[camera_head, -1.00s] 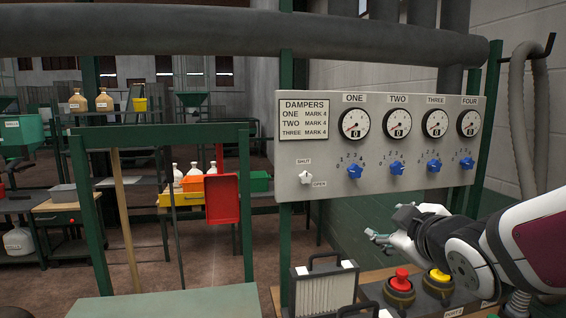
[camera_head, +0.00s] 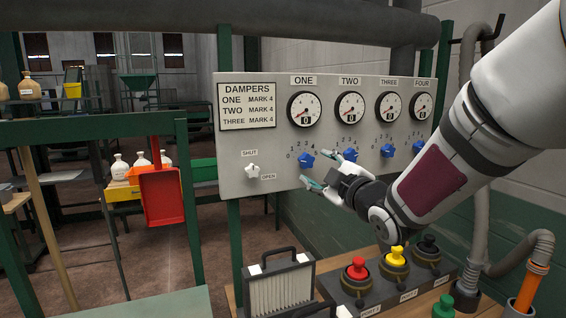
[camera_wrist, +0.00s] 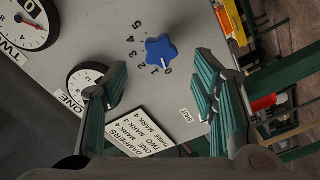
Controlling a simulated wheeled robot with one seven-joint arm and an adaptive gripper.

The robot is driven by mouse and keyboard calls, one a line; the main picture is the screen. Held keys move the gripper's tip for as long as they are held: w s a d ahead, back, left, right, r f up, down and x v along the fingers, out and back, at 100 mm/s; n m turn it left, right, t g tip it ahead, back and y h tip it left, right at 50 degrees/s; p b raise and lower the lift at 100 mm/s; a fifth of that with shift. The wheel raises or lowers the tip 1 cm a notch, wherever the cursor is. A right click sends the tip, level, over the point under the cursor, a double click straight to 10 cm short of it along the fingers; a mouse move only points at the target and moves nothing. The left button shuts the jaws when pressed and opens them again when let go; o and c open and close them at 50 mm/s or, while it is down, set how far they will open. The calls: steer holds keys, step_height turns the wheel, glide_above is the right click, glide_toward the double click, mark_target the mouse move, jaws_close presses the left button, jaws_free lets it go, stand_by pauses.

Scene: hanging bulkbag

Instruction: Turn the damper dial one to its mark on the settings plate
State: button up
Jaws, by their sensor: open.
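The damper dial one (camera_head: 306,160) is a blue star-shaped knob below the ONE gauge (camera_head: 306,108) on the grey panel. In the wrist view the knob (camera_wrist: 160,50) has a scale of numbers around it, and its white pointer is near 0. The settings plate (camera_head: 248,106) reads ONE MARK 4, TWO MARK 4, THREE MARK 4. My gripper (camera_head: 315,169) is open and empty in front of the panel, close to dial one. In the wrist view its two fingers stand either side of the knob's line, apart from it.
Dials two (camera_head: 350,156), three (camera_head: 387,151) and four (camera_head: 418,147) sit to the right along the panel. A white shut/open lever (camera_head: 252,170) is at lower left. Below stand a filter box (camera_head: 280,288) and a pedestal with red (camera_head: 356,268) and yellow (camera_head: 395,256) knobs.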

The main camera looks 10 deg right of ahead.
mark_target(307, 162)
steer(key=w, duration=0.3)
steer(key=w+a, duration=0.1)
steer(key=w, duration=0.2)
steer(key=shift+a, duration=0.15)
steer(key=shift+s, duration=0.1)
steer(key=c, duration=1.2)
